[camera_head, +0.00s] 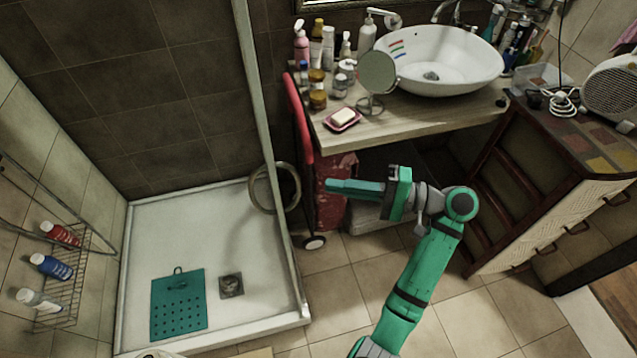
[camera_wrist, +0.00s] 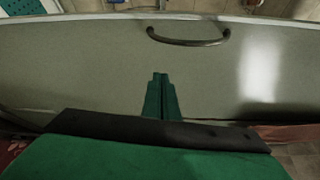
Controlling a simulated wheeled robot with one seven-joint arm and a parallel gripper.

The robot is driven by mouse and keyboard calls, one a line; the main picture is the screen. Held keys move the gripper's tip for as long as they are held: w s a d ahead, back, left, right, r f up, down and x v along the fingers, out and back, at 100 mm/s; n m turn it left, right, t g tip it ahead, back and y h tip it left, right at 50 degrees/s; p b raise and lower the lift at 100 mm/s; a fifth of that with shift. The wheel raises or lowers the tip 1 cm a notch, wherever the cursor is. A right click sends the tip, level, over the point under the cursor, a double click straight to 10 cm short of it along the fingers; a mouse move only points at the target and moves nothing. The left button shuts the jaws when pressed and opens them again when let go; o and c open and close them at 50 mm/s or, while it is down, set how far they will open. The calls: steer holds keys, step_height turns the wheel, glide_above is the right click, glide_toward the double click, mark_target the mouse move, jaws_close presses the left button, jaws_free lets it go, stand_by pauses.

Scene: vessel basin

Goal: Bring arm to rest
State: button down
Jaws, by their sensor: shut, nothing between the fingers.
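My gripper (camera_head: 331,184) is at the end of my green arm, in the middle of the head view. It points left, in front of the counter and beside the shower's edge. Its fingers are together and hold nothing. In the wrist view the closed green fingers (camera_wrist: 161,92) point at a greyish panel (camera_wrist: 90,60) with a dark curved handle (camera_wrist: 188,40). I cannot tell how far the fingertips are from the panel.
A wooden counter (camera_head: 400,122) with a white basin (camera_head: 450,60), bottles and a mirror (camera_head: 379,72) stands behind my arm. A drawer cabinet (camera_head: 545,195) is on the right. The shower tray (camera_head: 215,225) is at left, with a red cart (camera_head: 303,125) nearby. Tiled floor (camera_head: 470,315) lies open in front.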

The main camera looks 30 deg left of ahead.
steer(key=v, duration=0.3)
